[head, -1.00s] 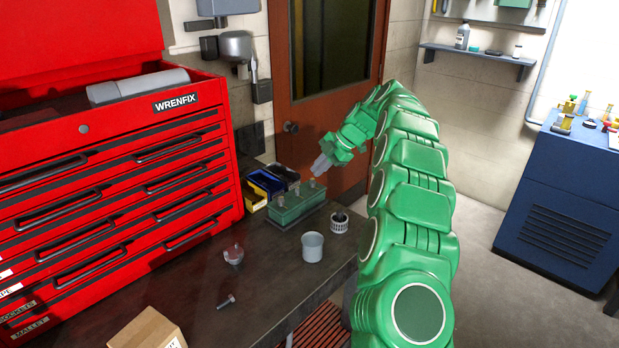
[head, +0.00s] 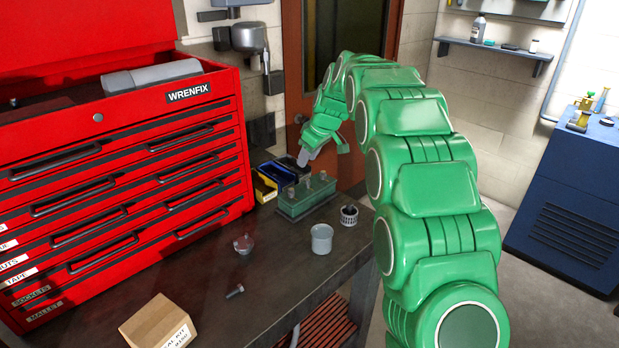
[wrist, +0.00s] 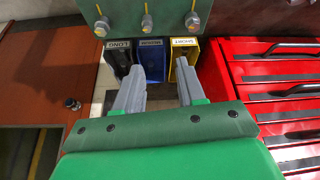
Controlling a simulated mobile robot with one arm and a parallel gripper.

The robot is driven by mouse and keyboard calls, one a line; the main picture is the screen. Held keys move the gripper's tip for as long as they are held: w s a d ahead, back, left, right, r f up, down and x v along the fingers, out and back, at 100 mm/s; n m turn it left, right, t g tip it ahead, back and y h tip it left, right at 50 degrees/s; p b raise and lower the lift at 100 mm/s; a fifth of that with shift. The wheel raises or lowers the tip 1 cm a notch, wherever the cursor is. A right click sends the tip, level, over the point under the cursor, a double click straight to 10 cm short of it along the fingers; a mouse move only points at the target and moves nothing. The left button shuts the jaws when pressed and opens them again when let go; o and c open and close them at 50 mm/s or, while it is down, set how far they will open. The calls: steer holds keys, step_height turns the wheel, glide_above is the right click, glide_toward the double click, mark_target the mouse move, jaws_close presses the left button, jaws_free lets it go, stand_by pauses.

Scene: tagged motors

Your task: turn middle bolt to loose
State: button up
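The green block (head: 297,206) stands on the bench and carries three upright bolts in a row. The middle bolt (head: 307,182) is between its two neighbours; the block (wrist: 165,8) and middle bolt (wrist: 147,22) also show at the top of the wrist view. My gripper (head: 303,160) is above and behind the block, close to the middle and right bolts in the head view. Whether the middle bolt is tight cannot be told.
Labelled bins, blue (wrist: 152,62), yellow (wrist: 182,48) and black (wrist: 120,58), stand beside the block. The red tool chest (head: 120,170) is left.

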mark_target(308, 181)
steer(key=shift+w+d+f+m+t+h, duration=0.15)
steer(key=shift+f+m+h, duration=0.25)
steer(key=shift+f+m, duration=0.9)
steer(key=shift+w+a+f+m+t+h, duration=0.15)
steer(key=shift+f+m+t+h, duration=0.2)
steer(key=shift+f+m, duration=0.95)
steer(key=shift+w+d+f+m+t+h, duration=0.15)
steer(key=shift+f+m+h, duration=0.3)
steer(key=shift+f+m, duration=0.85)
steer(key=shift+f, duration=0.2)
jaws_close()
